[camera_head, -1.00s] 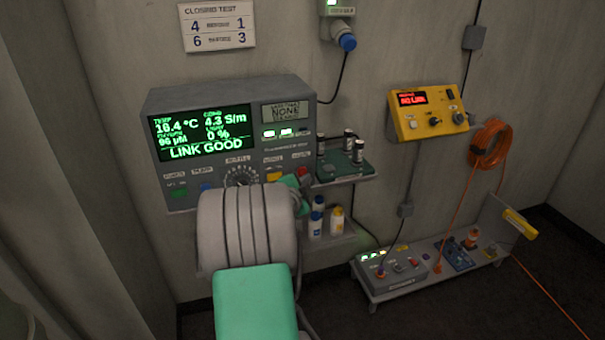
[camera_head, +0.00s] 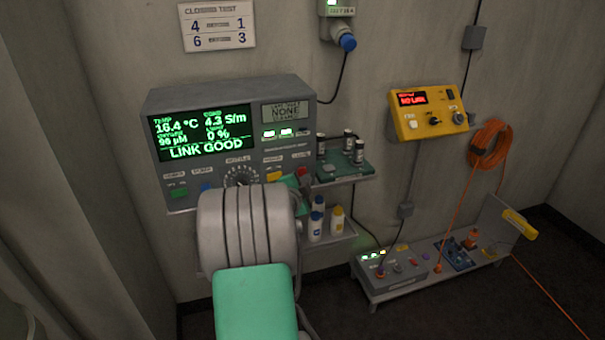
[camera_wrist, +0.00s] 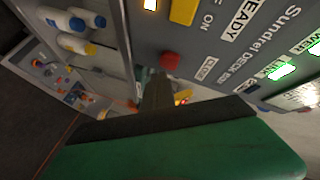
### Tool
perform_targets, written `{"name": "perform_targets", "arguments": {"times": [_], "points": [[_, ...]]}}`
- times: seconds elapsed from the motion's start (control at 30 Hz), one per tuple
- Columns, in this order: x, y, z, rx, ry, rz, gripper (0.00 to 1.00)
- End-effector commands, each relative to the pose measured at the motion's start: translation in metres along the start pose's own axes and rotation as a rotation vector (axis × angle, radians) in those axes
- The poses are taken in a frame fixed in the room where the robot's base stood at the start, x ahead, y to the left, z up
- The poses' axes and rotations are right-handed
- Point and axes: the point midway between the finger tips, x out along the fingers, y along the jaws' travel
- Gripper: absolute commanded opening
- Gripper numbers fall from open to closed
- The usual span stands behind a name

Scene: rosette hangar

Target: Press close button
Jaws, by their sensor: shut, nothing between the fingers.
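The grey control panel (camera_head: 158,105) is on the wall, with a green-lit screen reading LINK GOOD. Its red button (camera_head: 303,172) is at the lower right, next to a yellow button (camera_head: 273,175). In the wrist view the red button (camera_wrist: 170,61) has a small label beside it, too blurred to read surely. My gripper (camera_wrist: 157,82) is shut and empty. Its dark fingertips point at the panel and appear just below the red button in that view; I cannot tell whether they touch.
A small shelf with a green rack (camera_head: 345,170) of vials is right of the panel, with bottles (camera_head: 337,219) below. A yellow box (camera_head: 428,112) and an orange cable coil (camera_head: 489,150) hang further right. A low bench (camera_head: 385,292) with devices stands beneath them.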

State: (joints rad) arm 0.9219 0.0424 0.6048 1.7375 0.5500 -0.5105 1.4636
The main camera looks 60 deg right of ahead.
Motion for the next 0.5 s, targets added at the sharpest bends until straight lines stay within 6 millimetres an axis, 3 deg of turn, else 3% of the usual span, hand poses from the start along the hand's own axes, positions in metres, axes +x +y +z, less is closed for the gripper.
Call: {"name": "perform_targets", "arguments": {"times": [0.5], "points": [[0.0068, -0.0034, 0.0041, 0.000, -0.001, 0.000, 0.00]]}}
